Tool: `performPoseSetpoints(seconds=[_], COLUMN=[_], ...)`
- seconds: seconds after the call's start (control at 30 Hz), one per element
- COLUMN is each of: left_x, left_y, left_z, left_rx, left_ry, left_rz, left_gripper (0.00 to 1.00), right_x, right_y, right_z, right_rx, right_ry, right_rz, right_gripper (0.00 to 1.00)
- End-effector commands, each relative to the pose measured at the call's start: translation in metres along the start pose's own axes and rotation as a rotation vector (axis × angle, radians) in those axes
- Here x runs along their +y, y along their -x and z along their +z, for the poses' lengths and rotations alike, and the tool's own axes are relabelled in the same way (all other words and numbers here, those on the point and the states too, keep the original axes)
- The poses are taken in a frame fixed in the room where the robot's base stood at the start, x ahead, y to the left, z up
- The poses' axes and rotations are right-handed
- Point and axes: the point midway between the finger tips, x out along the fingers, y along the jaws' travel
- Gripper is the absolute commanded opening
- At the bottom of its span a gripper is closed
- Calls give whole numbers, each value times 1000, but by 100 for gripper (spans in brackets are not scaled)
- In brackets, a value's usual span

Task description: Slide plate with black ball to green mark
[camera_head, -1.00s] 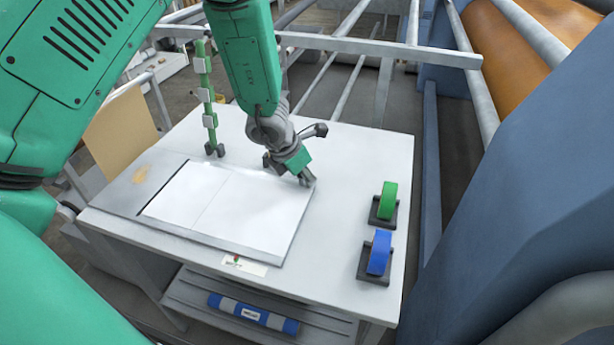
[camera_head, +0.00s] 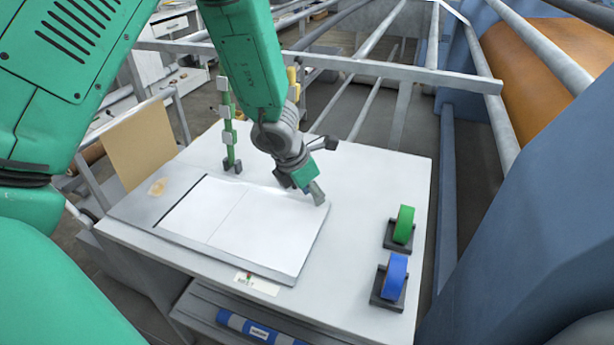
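A flat grey plate (camera_head: 300,262) lies on the white table with white sheets (camera_head: 240,225) on it. My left gripper (camera_head: 314,193) points down at the plate's far right corner, its fingertip at or just above the surface. I cannot tell whether its fingers are open or shut, or whether they touch the plate. I see no black ball; the gripper and wrist hide part of the far edge. A label strip (camera_head: 257,284) with a small red and green spot lies at the plate's near edge; I cannot tell if this is the green mark. My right gripper is not in view.
A green post with grey blocks (camera_head: 229,138) stands behind the plate. The tabletop (camera_head: 365,200) between plate and rolls is clear. Blue machinery rises at the right.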

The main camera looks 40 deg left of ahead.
Motion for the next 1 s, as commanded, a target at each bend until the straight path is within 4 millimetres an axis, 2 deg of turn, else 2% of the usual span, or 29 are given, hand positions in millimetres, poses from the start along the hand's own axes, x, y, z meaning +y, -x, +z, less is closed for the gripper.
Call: performPoseSetpoints(seconds=[0.07,0.53,0.7,1.0], left_x=[-1,-1,-2,-2], left_y=[23,70,78,78], left_z=[4,5,4,4], left_rx=[-13,-14,-10,-9], left_ry=[3,1,-3,-3], left_rz=[-3,0,-1,-1], left_gripper=[33,33,33,33], right_x=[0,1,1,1], right_y=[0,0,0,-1], right_z=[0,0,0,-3], right_rx=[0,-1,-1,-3], right_ry=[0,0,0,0], right_rz=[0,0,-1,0], right_gripper=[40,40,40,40])
